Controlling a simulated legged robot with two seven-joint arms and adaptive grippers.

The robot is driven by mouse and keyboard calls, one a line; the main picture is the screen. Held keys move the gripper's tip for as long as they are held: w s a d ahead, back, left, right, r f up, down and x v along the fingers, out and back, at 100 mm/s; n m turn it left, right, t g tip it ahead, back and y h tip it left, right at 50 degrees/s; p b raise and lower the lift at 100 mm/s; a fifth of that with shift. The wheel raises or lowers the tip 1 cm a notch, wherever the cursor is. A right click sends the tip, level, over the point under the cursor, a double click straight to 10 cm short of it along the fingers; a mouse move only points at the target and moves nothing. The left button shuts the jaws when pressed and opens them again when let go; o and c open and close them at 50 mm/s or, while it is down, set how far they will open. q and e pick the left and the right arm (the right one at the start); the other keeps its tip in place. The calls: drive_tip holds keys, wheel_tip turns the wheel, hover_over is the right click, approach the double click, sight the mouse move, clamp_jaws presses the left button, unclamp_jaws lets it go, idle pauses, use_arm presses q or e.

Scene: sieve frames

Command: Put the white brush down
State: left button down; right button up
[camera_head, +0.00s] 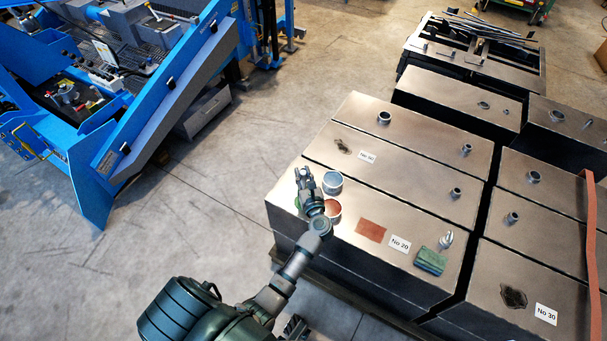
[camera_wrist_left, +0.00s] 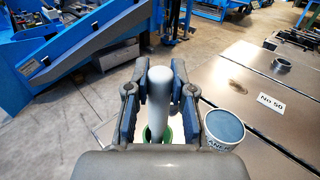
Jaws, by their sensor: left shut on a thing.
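My left gripper (camera_head: 304,180) is over the near left corner of a metal-topped box. In the left wrist view its blue-padded fingers (camera_wrist_left: 159,92) are shut on the white brush (camera_wrist_left: 157,98), a pale rounded shaft that stands roughly upright between them. The brush's lower end points into or behind a green round container (camera_wrist_left: 167,134); I cannot tell whether it touches it. A bit of green (camera_head: 297,203) shows beside the gripper in the head view.
A blue-topped tin (camera_head: 332,182) stands close right of the gripper, and a copper-topped tin (camera_head: 333,207) stands just below. A rust-red square (camera_head: 370,231), a "No 20" label (camera_head: 399,243) and a green block (camera_head: 430,261) lie further right. The box top (camera_head: 300,165) has bare room between.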

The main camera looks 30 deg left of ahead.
use_arm(q)
drive_tip(key=c, duration=1)
unclamp_jaws()
drive_tip(key=shift+d, duration=0.1)
drive_tip(key=shift+d+r, duration=0.1)
